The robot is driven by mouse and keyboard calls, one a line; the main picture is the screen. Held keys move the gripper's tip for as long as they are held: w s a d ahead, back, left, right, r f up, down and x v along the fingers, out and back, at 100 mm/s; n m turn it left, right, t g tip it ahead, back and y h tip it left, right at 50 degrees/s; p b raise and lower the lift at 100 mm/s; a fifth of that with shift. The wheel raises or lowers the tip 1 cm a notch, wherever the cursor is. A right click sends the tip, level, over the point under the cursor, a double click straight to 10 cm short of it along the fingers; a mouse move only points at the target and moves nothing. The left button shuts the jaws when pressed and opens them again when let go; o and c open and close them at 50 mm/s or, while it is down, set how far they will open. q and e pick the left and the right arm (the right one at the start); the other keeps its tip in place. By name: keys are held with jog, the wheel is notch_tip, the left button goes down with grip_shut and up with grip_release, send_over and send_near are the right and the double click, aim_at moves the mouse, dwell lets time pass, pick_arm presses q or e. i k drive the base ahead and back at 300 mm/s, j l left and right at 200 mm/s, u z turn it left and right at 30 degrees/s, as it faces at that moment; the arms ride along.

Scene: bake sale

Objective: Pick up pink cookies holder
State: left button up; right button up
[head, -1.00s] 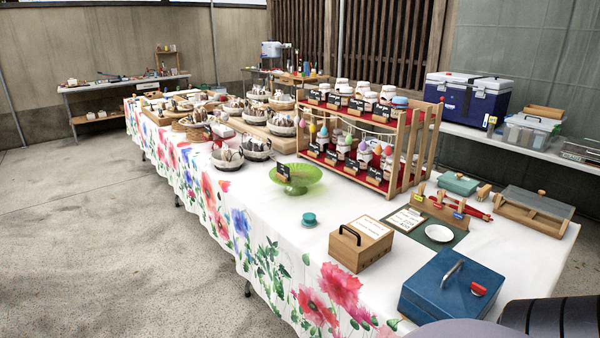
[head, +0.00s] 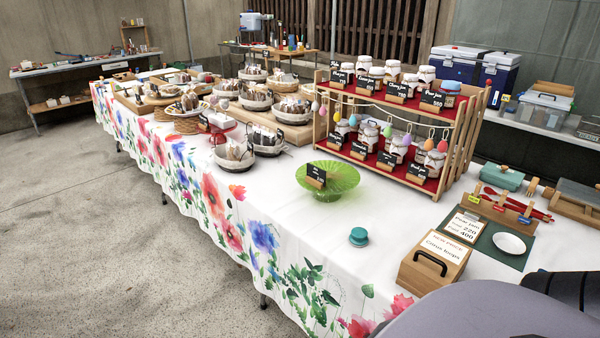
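I cannot pick out a clearly pink cookies holder at this size. Several baskets of wrapped baked goods stand on the long table, among them a near basket (head: 234,162) and one beside it (head: 267,150). A small red and white item (head: 218,122) sits behind the near basket, partly hidden by it; I cannot tell what it is. Neither of my grippers is in view. Only a grey rounded part and a black ribbed part of my own body show at the lower right.
A green cake stand (head: 335,180), a teal lidded item (head: 358,237), a wooden box (head: 432,268) and a two-tier jar rack (head: 462,140) stand on the flowered tablecloth (head: 290,225). Coolers (head: 458,65) stand behind. The concrete floor (head: 90,220) at left is clear.

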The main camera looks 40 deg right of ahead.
aim_at(309, 180)
jog(key=i+z, duration=0.1)
jog(key=i, duration=1.05)
jog(key=i+j, duration=0.2)
jog(key=i, duration=0.95)
jog(key=i+l+z, duration=0.1)
jog(key=i+z, duration=0.25)
jog(key=i, duration=0.15)
jog(key=i+z, duration=0.35)
jog(key=i+u, duration=0.15)
jog(key=u, duration=0.35)
jog(key=i+u, duration=0.1)
jog(key=u, duration=5.45)
